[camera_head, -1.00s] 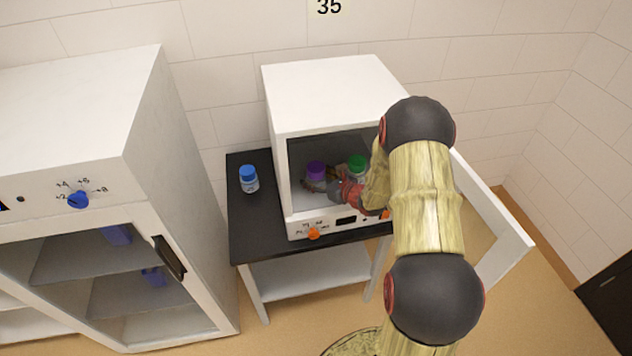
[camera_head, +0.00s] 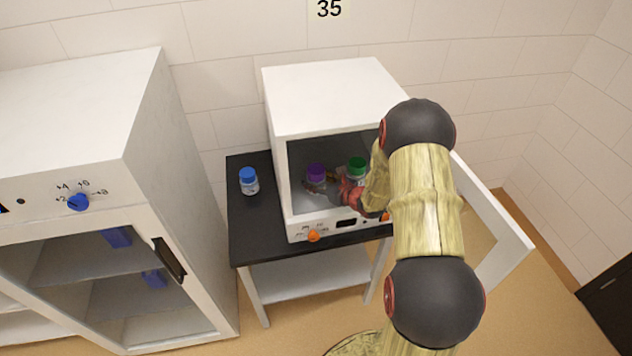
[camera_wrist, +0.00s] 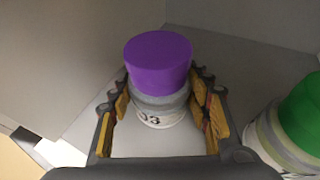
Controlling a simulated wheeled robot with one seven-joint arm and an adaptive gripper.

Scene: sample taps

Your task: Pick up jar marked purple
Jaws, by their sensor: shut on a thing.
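The jar with the purple lid (camera_head: 316,171) stands inside the open white oven-like box. In the wrist view the purple-lidded jar (camera_wrist: 158,75) is upright between my gripper's fingers, with part of a dark label mark showing below the lid. My gripper (camera_wrist: 163,112) is shut on it, with yellow finger pads on both sides. In the head view my gripper (camera_head: 335,184) reaches into the box from the right, and its fingers are partly hidden by my arm.
A green-lidded jar (camera_head: 356,167) stands close to the right inside the box (camera_head: 330,97). The box's door (camera_head: 497,228) is swung open on the right. A blue-lidded jar (camera_head: 249,181) stands on the black table top (camera_head: 262,238). A white cabinet (camera_head: 75,130) stands at left.

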